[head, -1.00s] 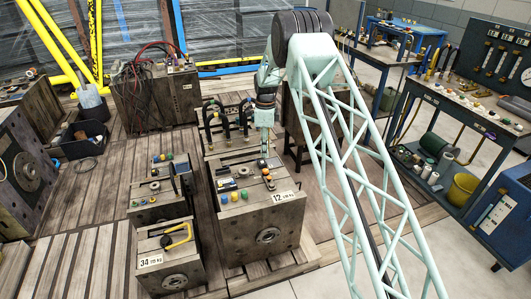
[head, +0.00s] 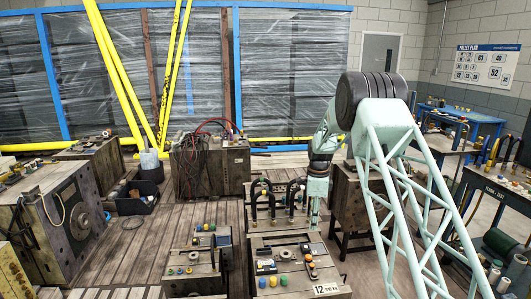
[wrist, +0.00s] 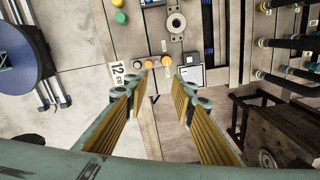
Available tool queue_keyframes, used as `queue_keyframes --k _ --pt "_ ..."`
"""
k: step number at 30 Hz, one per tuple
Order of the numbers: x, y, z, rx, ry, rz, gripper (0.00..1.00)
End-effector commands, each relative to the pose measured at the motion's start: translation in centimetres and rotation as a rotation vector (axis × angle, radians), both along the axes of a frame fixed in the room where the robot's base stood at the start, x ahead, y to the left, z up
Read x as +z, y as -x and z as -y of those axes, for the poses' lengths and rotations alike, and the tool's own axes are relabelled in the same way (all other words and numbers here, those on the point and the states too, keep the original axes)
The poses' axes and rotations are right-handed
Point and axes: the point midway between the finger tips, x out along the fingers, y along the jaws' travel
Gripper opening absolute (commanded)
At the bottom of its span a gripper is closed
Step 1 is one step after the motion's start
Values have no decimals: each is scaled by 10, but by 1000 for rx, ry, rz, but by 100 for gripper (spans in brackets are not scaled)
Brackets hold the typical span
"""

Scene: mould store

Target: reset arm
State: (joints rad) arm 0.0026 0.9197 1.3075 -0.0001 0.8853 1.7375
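My gripper (wrist: 160,92) is open and empty in the wrist view, its yellow ribbed finger pads standing apart. It points down above the floor near the mould labelled 12 (wrist: 134,82), with nothing between the fingers. In the head view my gripper (head: 317,195) hangs from the pale green lattice arm, behind the mould labelled 12 (head: 290,265) and beside the black curved handles. Its fingertips are too small to make out there. I cannot tell its exact height above the things below.
A mould with red cables (head: 210,165) stands behind on the plank floor. A black bin (head: 137,197) and a large mould (head: 62,225) are at left. A rusty block on a stand (head: 352,205) is close right of my gripper. Workbenches line the right side.

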Motion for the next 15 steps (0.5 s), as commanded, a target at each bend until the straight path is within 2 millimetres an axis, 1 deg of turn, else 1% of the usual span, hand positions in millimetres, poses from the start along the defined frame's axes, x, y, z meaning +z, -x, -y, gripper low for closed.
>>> queue_keyframes --k 1,3,15 --pt "12 4 0 17 0 5 24" --pt "27 10 0 44 2 10 24" --pt "107 50 -1 198 10 37 24"
